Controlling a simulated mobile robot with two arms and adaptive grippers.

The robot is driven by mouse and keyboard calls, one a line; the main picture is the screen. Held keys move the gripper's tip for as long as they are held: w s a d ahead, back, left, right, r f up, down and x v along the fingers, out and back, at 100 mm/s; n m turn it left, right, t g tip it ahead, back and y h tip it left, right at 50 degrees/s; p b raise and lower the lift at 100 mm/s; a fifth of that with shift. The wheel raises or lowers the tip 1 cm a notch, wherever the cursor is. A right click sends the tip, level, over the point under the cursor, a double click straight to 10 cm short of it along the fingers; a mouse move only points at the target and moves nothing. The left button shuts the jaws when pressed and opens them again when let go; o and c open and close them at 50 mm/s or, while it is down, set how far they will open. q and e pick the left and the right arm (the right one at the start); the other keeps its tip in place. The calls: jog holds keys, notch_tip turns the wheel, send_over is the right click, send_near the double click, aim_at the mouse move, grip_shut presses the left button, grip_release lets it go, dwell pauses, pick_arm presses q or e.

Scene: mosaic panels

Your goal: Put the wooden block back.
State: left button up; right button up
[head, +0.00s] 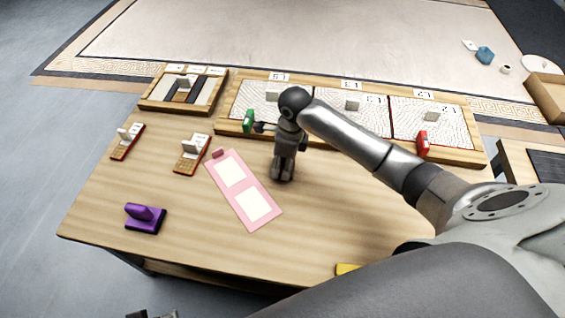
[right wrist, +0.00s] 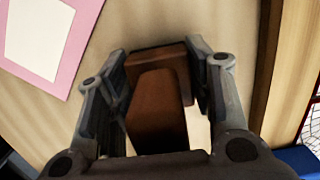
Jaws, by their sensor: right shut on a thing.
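My right gripper (head: 283,178) is low over the middle of the table, right of the pink two-panel card. In the right wrist view the gripper (right wrist: 160,105) is shut on a brown wooden block (right wrist: 158,108), which has a raised part between the fingers and a wider part behind it. In the head view my gripper hides the block. I cannot tell whether the block touches the table. At the bottom edge of the head view, dark tips that look like my left gripper (head: 152,313) barely show; their opening is unclear.
The pink card (head: 240,192) lies left of my right gripper. A purple handled block (head: 145,218) is at front left. A long wooden frame (head: 475,158) with mosaic panels, a green piece (head: 248,121) and a red piece (head: 422,143) stands behind. A small tray (head: 150,104) is at back left.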

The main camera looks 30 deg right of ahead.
pick_arm(q)
jog(key=shift+r, duration=0.3)
pick_arm(e)
jog(key=o, duration=1)
pick_arm(q)
notch_tip(320, 180, down, 8)
jog(key=p, duration=0.2)
jog(key=shift+s+r, duration=0.15)
jog(key=shift+s, duration=0.1)
pick_arm(e)
jog(key=r, duration=0.8)
jog(key=s+d+r, duration=0.1)
jog(key=r, duration=0.3)
jog(key=shift+d, duration=0.1)
